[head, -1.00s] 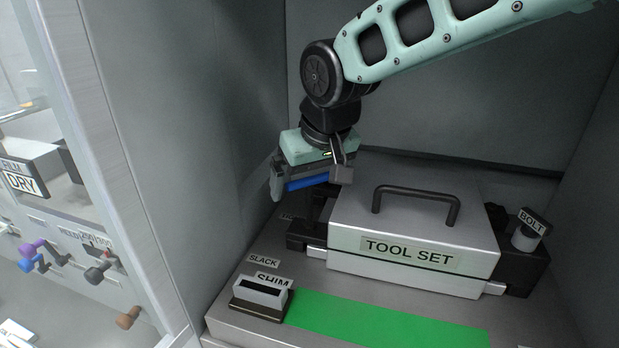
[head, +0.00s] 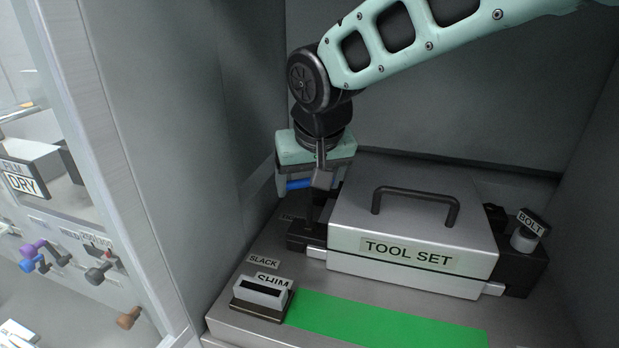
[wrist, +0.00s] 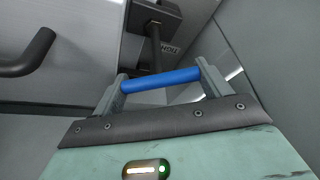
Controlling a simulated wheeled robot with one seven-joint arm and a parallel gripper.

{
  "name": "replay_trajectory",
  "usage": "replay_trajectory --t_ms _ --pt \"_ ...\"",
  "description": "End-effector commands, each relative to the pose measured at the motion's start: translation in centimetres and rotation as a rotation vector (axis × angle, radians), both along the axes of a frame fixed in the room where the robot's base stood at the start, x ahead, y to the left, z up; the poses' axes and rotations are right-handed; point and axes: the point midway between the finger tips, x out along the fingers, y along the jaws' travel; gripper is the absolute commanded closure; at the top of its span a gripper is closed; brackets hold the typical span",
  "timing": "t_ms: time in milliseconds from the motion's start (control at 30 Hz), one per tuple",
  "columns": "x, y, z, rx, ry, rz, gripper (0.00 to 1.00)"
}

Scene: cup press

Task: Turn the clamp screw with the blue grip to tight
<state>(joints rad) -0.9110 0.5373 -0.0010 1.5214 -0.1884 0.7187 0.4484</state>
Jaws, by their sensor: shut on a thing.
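My gripper (head: 308,186) is shut on the blue grip (head: 298,184) of the clamp screw, above the left side of the tool set box. In the wrist view the blue grip (wrist: 160,80) spans between the two fingertips. The screw's dark shaft (wrist: 155,48) runs from behind the grip to a dark clamp block (wrist: 155,17). The clamp block also shows at the box's left end in the head view (head: 300,238). A label (wrist: 170,49) beside the shaft is partly hidden, and its full word cannot be read. A SLACK label (head: 262,261) lies in front of the block.
The silver tool set box (head: 415,235) with a black handle (head: 416,198) stands close on the right. A bolt holder (head: 528,232) is at its right end. A shim holder (head: 262,296) and a green strip (head: 385,325) lie in front. A grey wall stands close on the left.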

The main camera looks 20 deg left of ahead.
Motion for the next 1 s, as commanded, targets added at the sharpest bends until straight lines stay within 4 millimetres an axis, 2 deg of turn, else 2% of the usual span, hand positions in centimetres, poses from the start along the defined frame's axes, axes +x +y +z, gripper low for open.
replay_trajectory --t_ms 1000 --pt "0.09 0.09 0.45 0.001 -0.004 -0.955 0.46"
